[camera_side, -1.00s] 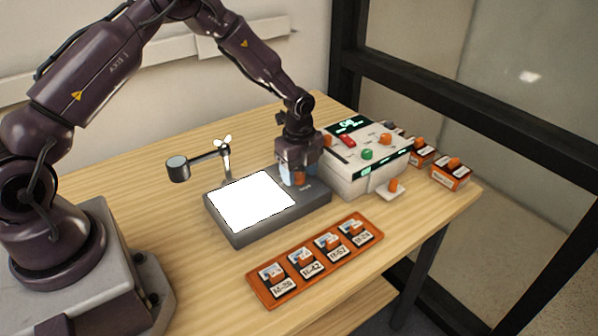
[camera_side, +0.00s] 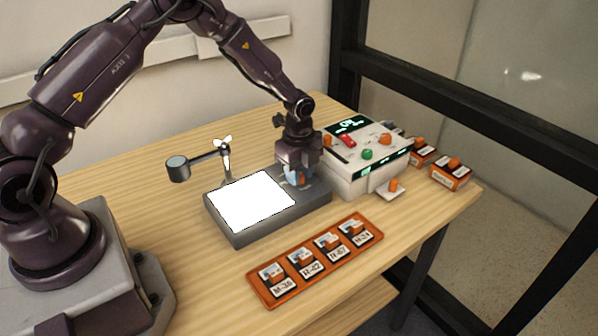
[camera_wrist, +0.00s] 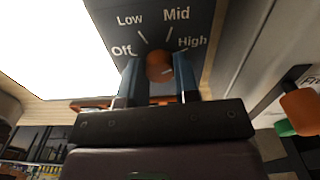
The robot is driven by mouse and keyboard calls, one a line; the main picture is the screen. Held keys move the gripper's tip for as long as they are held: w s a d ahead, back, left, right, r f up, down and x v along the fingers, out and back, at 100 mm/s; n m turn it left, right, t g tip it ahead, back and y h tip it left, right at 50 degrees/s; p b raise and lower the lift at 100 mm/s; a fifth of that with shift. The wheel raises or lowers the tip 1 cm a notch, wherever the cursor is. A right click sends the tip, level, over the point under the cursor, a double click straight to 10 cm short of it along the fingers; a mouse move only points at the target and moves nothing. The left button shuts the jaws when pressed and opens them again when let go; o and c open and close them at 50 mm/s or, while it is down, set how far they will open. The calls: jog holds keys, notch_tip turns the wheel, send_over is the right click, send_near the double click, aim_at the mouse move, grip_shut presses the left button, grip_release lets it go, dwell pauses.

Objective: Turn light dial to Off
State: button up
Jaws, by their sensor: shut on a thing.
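The light dial (camera_wrist: 159,66) is an orange knob on the dark control strip (camera_wrist: 195,14) of the light box. Labels Off, Low, Mid and High curve around it in the wrist view. My gripper (camera_wrist: 158,72) is shut on the dial, with one blue-grey finger on each side. A faint mark on the knob seems to face the High side, but I cannot tell its setting surely. In the side view my gripper (camera_side: 298,184) points down at the right end of the light box (camera_side: 240,236). The fingers largely hide the dial there. The panel (camera_side: 250,202) glows bright white.
A white device (camera_side: 352,176) with coloured buttons stands close to the right of my gripper. An orange tray (camera_side: 262,290) with several labelled slides lies in front. A magnifier on an arm (camera_side: 178,168) stands behind the light box. Orange boxes (camera_side: 450,180) sit at far right.

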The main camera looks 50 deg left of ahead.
jog(key=n, duration=0.7)
jog(key=shift+n, duration=0.4)
jog(key=n, duration=1.2)
jog(key=shift+n, duration=0.3)
jog(key=n, duration=0.5)
jog(key=shift+n, duration=0.4)
jog(key=o, duration=0.9)
jog(key=shift+o, duration=0.2)
